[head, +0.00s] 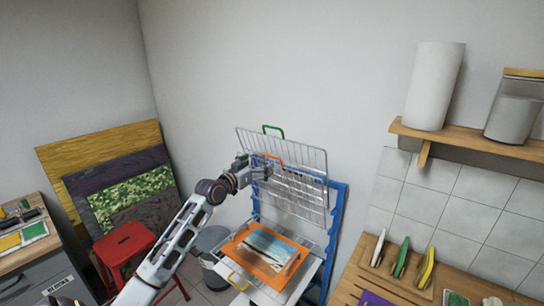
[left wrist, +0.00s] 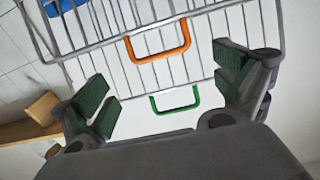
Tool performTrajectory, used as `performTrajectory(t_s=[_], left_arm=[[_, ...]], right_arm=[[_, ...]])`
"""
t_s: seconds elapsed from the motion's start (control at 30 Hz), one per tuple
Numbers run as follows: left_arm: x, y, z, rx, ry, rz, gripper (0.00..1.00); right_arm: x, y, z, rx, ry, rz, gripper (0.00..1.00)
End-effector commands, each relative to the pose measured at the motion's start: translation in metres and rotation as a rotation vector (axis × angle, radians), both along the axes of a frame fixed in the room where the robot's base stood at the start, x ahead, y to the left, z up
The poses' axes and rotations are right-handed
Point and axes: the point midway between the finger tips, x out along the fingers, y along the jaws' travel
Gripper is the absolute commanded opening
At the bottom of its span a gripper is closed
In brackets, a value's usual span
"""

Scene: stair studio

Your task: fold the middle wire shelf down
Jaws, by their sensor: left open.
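The middle wire shelf (head: 302,197) has an orange handle (head: 273,158) and stands folded up against the blue rack (head: 337,208). My left gripper (head: 262,171) is at its upper left part, close to the orange handle. In the left wrist view, the open left gripper (left wrist: 160,78) has its two green-padded fingers spread wide. The orange handle (left wrist: 160,42) lies across the gap just beyond the fingertips; nothing is held. The gripper and arm hide part of the shelf's left side. My right gripper is not in view.
The top wire shelf (head: 306,157), with a green handle (head: 272,130), also stands up behind. A red stool (head: 123,243) and grey bin (head: 212,240) stand left.

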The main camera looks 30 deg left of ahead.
Motion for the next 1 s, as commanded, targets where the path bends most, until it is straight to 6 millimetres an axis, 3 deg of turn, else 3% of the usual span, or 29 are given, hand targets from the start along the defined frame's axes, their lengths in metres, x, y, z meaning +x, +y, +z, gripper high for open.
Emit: performTrajectory(t_s=[1.0], left_arm=[[0.076,-0.006,0.001,-0.001,0.0,0.0,0.97]], right_arm=[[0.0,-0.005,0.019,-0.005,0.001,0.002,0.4]])
